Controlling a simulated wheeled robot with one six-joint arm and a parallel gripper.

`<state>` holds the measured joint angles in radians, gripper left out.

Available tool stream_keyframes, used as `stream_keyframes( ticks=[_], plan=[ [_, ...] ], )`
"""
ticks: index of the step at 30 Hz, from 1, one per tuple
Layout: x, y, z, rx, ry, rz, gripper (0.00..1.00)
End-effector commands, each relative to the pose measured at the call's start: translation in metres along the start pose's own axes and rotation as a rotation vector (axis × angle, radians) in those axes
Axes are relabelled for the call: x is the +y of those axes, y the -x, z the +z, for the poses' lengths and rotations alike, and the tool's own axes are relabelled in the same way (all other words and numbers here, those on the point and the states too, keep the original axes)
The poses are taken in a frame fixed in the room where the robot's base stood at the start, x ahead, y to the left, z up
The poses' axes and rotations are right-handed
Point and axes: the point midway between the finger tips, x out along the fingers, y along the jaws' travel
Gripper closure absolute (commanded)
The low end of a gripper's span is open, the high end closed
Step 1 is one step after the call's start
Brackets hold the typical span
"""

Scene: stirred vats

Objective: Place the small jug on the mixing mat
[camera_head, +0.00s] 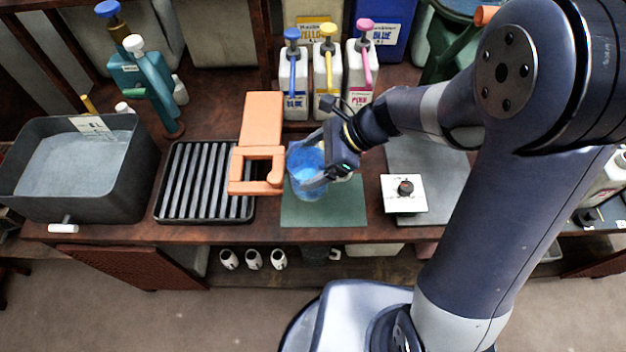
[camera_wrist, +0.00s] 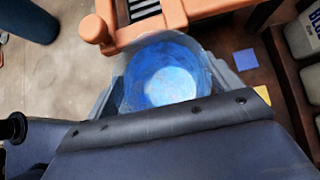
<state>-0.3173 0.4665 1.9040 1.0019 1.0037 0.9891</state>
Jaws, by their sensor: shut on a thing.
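A clear small jug (camera_head: 303,182) with blue inside is held by my gripper (camera_head: 322,162), whose fingers close on its sides. It appears upright, over the left part of the green mixing mat (camera_head: 347,204). I cannot tell whether its base touches the mat. In the wrist view I look down into the jug (camera_wrist: 168,74), with blue in its bottom and my fingers on both sides. The jug and my gripper hide part of the mat.
An orange bracket (camera_head: 263,118) stands close left of the jug, beside a black slatted rack (camera_head: 187,180). A grey tub (camera_head: 78,170) is at far left. Pump bottles (camera_head: 294,88) stand behind. A white plate with a dark knob (camera_head: 404,193) lies right of the mat.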

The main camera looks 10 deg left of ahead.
Motion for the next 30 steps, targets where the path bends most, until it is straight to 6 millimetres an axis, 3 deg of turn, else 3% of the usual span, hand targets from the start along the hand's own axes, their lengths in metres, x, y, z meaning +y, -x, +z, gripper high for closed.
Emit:
stream_keyframes(
  ticks=[3, 15, 28, 29, 30],
  plan=[
    [0.000, -0.016, -0.017, 0.000, -0.004, 0.001, 0.68],
    [-0.001, -0.047, -0.048, 0.000, -0.003, 0.001, 0.68],
    [-0.002, -0.052, -0.053, 0.000, -0.001, -0.002, 0.68],
    [-0.002, -0.052, -0.053, 0.000, -0.001, -0.002, 0.14],
    [-0.002, -0.052, -0.053, 0.000, -0.001, -0.002, 0.10]
  ],
)
